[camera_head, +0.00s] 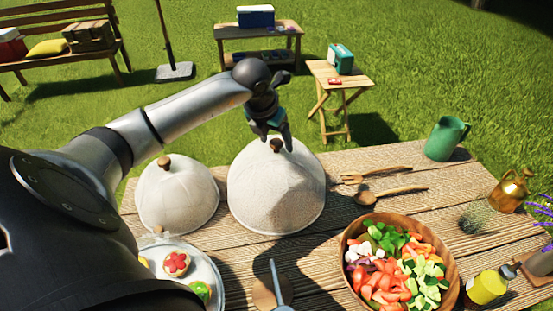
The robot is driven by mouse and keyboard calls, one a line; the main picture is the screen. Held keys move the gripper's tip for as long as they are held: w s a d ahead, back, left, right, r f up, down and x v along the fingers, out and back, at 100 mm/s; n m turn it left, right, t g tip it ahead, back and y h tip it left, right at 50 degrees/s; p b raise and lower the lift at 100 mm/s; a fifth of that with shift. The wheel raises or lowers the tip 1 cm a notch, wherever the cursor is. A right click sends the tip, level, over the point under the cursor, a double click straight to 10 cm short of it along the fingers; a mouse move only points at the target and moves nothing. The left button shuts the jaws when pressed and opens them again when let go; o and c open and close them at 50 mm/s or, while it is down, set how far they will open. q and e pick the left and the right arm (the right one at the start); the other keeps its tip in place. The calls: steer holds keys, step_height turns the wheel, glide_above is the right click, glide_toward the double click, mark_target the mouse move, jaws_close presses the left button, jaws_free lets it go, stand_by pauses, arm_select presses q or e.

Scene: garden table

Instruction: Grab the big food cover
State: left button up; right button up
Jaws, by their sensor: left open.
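The big food cover (262,200) is a pale woven dome with a brown knob (276,145). It stands on the wooden table (420,210), to the right of a smaller, similar food cover (177,205). My left arm reaches in from the left across the picture. My left gripper (272,138) points down over the big cover's top, open, with its fingertips close to the knob. I cannot tell whether they touch it. My right gripper is not in view.
A wooden bowl of chopped vegetables (350,285), wooden utensils (400,190) and a green jug (446,138) stand to the right. A plate of tarts (215,268) is front left, partly behind my arm. A brass jug (510,190) and yellow bottle (487,288) stand far right.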

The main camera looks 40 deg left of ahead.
arm_select(q)
steer(key=shift+c, duration=0.3)
jaws_close()
stand_by(0.4)
stand_by(0.8)
